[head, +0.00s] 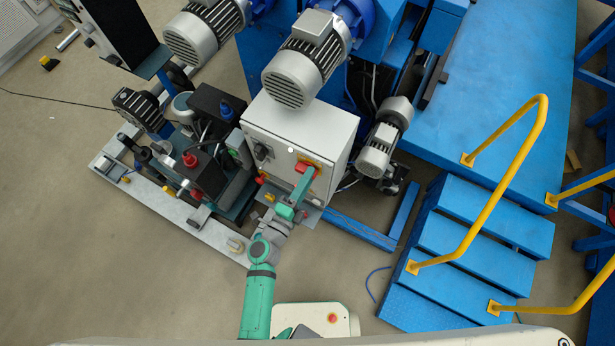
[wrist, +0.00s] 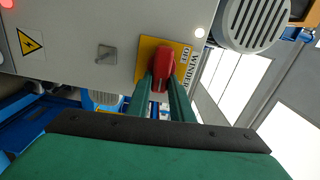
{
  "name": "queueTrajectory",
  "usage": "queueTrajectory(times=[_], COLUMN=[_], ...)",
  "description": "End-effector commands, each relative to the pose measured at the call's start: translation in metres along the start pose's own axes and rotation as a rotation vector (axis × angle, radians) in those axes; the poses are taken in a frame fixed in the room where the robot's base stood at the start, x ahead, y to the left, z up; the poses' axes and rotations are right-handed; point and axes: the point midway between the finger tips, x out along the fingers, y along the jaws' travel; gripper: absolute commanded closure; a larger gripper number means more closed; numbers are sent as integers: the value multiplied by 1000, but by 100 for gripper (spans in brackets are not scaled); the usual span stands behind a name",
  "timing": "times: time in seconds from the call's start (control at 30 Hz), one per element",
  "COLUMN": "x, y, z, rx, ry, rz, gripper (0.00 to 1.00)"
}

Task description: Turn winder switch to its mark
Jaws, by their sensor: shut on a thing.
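The winder switch is a red knob (wrist: 163,70) on a yellow plate (wrist: 147,58) on the front of a grey-white cabinet. The red knob also shows in the head view (head: 306,168). My gripper (wrist: 162,82) has its green fingers on either side of the knob and is shut on it. In the head view my gripper (head: 301,187) reaches up to the cabinet front. The knob's lower end is partly hidden between the fingers, and I cannot make out the mark.
The cabinet (head: 300,130) carries a small latch (wrist: 106,54) and a yellow warning sign (wrist: 29,42). A grey motor (head: 304,72) stands above it, another motor (head: 383,137) to its right. Pump parts (head: 190,160) crowd the left. Blue steps (head: 470,250) with yellow rails stand right.

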Motion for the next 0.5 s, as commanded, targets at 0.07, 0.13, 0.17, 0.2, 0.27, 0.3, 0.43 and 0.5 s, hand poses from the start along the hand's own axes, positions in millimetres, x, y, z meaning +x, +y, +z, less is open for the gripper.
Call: queueTrajectory(times=[0.07, 0.13, 0.17, 0.2, 0.27, 0.3, 0.43, 0.5], x=[-2, -2, -2, -2, -2, -2, -2, -2], y=[2, 2, 2, 2, 2, 2, 3, 3], z=[1, 1, 1, 1, 1, 1, 1, 1], rx=[28, 49, 55, 62, 71, 76, 83, 83], ry=[-2, -2, -2, -2, -2, -2, -2, -2], rz=[3, 3, 3, 3, 3, 3, 3, 3], gripper=[100, 100, 100, 100, 100, 100, 100, 100])
